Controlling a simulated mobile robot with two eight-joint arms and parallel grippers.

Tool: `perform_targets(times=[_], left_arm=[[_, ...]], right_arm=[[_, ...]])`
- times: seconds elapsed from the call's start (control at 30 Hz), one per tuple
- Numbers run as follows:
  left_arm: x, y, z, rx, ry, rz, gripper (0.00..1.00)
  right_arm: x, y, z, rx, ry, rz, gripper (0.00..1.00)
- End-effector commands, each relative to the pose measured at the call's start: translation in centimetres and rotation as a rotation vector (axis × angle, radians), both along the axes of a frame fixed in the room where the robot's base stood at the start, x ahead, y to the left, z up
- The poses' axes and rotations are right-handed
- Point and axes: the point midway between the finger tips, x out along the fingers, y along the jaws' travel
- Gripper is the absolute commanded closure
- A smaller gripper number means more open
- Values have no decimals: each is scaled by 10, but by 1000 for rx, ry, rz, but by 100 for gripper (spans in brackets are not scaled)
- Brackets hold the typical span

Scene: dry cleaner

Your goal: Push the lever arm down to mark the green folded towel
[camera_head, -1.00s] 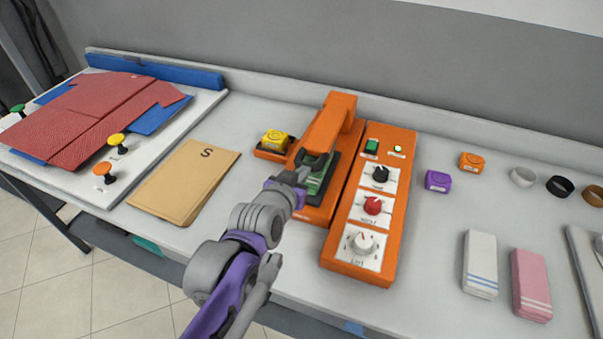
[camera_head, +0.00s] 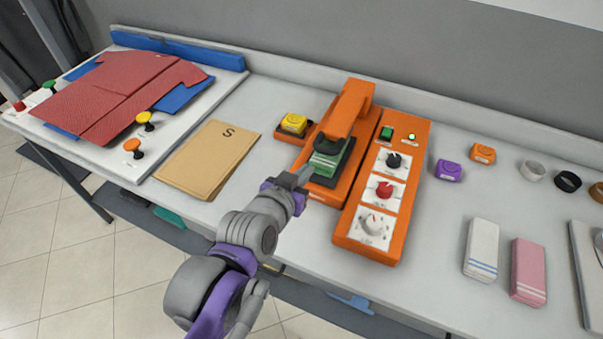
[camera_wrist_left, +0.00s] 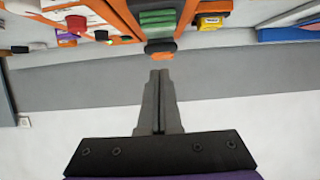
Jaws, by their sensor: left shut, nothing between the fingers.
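The orange heat press (camera_head: 322,192) stands in the middle of the counter, with its orange lever arm (camera_head: 350,105) sloping down toward the front. The green folded towel (camera_head: 329,160) lies on the dark press pad under the lever's front end, partly hidden. It also shows in the left wrist view (camera_wrist_left: 157,18). My left gripper (camera_head: 307,172) is shut and empty, just in front and to the left of the towel. In the wrist view its closed fingers (camera_wrist_left: 160,75) point at an orange end piece (camera_wrist_left: 160,47); contact cannot be told. My right gripper is not in view.
A control panel (camera_head: 366,242) with knobs adjoins the press on the right. A yellow block (camera_head: 293,123) sits to its left, beside a tan folder (camera_head: 205,165). White (camera_head: 481,250) and pink (camera_head: 528,271) folded towels lie at the right. Counter in front of the folder is clear.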

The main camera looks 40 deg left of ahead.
Motion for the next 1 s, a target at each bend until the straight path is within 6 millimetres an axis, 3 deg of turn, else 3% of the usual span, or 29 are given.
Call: perform_targets(times=[0.2,0.83,0.93,1.0], left_arm=[[-12,-3,1,1,0,0,100],[-13,-4,0,-1,4,-3,100],[-12,-18,-13,-23,64,-44,100],[-15,-37,-32,-50,161,-98,100]], right_arm=[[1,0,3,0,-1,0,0],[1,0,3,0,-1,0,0],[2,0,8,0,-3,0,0],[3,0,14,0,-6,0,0]])
